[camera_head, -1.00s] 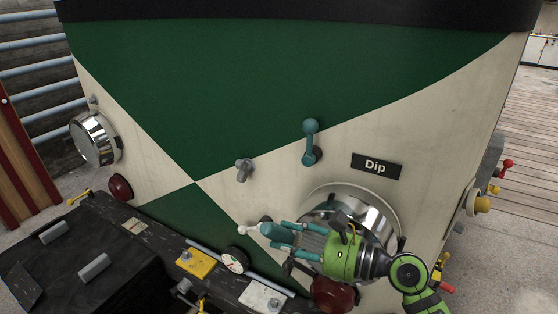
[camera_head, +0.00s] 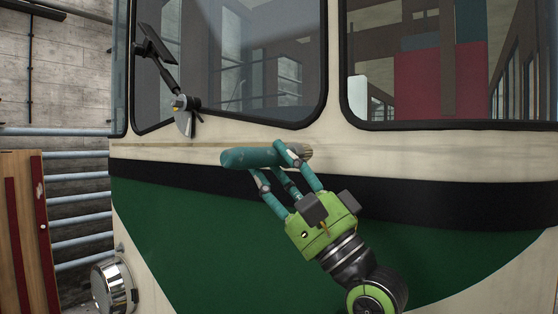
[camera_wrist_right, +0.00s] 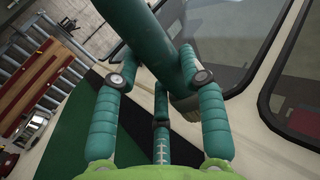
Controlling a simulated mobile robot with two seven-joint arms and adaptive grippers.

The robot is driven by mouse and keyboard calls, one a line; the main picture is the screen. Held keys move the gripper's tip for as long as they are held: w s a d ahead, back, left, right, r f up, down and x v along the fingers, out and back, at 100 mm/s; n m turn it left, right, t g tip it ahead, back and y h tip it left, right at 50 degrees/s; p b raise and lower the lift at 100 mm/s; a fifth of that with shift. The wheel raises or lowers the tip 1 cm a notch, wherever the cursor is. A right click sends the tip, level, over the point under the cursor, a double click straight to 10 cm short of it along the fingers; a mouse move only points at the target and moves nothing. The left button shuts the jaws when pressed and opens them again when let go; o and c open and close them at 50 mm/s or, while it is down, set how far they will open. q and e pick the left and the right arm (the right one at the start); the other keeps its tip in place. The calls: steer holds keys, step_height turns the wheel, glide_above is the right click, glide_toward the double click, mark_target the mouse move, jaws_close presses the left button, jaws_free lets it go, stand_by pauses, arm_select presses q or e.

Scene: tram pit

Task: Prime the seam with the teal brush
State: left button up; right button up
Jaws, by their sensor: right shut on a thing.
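The teal brush (camera_head: 245,158) is held across the tram's front, its rounded handle end to the left and its pale bristles (camera_head: 306,152) to the right. My right gripper (camera_head: 273,164) is shut on its handle. In the right wrist view the brush (camera_wrist_right: 165,45) runs between the fingers (camera_wrist_right: 161,78), with the bristles (camera_wrist_right: 185,104) partly hidden behind them. A thin tan line, which looks like the seam (camera_head: 165,150), runs below the windows at about brush height. I cannot tell whether the bristles touch the tram. My left gripper is not in view.
A wiper arm (camera_head: 172,85) with a bracket stands out at the upper left. The black band (camera_head: 440,202) and green panel (camera_head: 200,230) lie below the brush. A chrome headlight (camera_head: 113,284) is at the lower left. Blue rails (camera_head: 75,170) stand beside the tram.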

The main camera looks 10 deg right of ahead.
mark_target(307, 161)
steer(key=shift+s+r+y, duration=0.15)
steer(key=shift+r+y, duration=0.15)
steer(key=shift+r, duration=0.1)
steer(key=shift+d, duration=0.1)
steer(key=w+d+b, duration=0.3)
steer(key=w+d, duration=0.1)
steer(key=shift+d+f, duration=0.15)
steer(key=shift+d, duration=0.05)
steer(key=shift+o, duration=0.6)
steer(key=shift+c, duration=0.6)
steer(key=shift+a, duration=0.1)
steer(key=shift+w+d+b, duration=0.75)
steer(key=shift+d+b, duration=0.15)
steer(key=shift+d, duration=0.1)
